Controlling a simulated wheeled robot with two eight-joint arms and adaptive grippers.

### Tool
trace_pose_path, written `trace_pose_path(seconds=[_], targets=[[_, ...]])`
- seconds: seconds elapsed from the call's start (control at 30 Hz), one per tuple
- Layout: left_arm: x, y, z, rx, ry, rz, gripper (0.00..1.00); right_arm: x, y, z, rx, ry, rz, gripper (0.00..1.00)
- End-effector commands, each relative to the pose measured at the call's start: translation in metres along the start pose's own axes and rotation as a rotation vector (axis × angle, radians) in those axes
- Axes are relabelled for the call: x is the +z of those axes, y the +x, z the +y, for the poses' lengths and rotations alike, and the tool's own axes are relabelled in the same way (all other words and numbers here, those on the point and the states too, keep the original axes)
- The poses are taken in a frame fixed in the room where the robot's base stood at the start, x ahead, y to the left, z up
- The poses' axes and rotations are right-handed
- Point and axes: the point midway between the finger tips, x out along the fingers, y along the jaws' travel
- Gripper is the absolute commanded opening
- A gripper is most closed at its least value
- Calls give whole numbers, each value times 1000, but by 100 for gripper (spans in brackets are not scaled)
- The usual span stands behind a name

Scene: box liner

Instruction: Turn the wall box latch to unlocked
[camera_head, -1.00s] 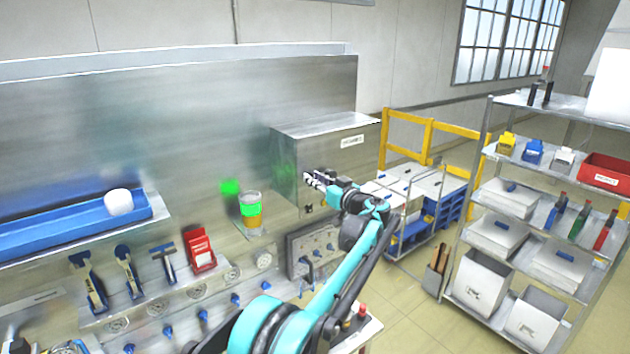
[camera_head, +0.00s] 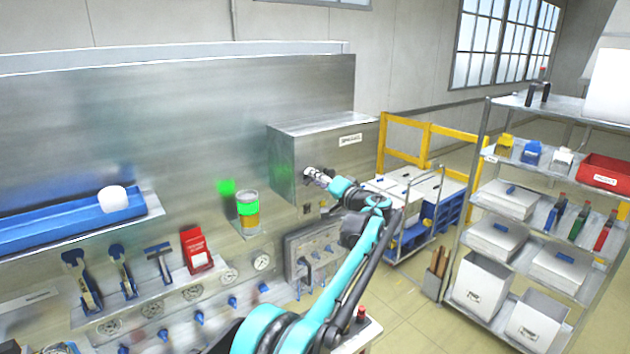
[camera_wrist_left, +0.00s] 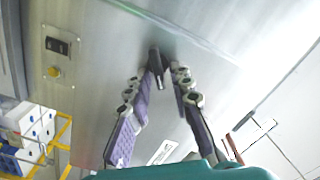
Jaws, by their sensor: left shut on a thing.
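The grey metal wall box (camera_head: 345,158) is on the metal panel, right of centre in the head view. My left gripper (camera_head: 311,174) is at its front face, with the arm coming up from below. In the left wrist view, the purple-padded fingers of my left gripper (camera_wrist_left: 165,78) close in around a small dark latch handle (camera_wrist_left: 156,60) on the grey box face. The gripper is shut on this latch. In the head view the gripper hides the latch, and its exact turn position is hard to read. My right gripper is out of view.
A green and orange beacon (camera_head: 248,212) stands left of the box. A yellow rail (camera_head: 405,125) and a cart are behind to the right, beside a loaded shelf rack (camera_head: 545,190). A dark switch (camera_wrist_left: 57,46) shows on the box face.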

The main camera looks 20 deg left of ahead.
Motion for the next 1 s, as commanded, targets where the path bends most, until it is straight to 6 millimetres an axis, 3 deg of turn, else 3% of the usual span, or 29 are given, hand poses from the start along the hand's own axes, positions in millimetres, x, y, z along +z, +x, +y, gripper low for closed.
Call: trace_pose_path(seconds=[0.5,1.0], targets=[[2,0,6,1,448,-1,0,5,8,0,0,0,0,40],[3,0,8,1,639,-1,0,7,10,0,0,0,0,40]])
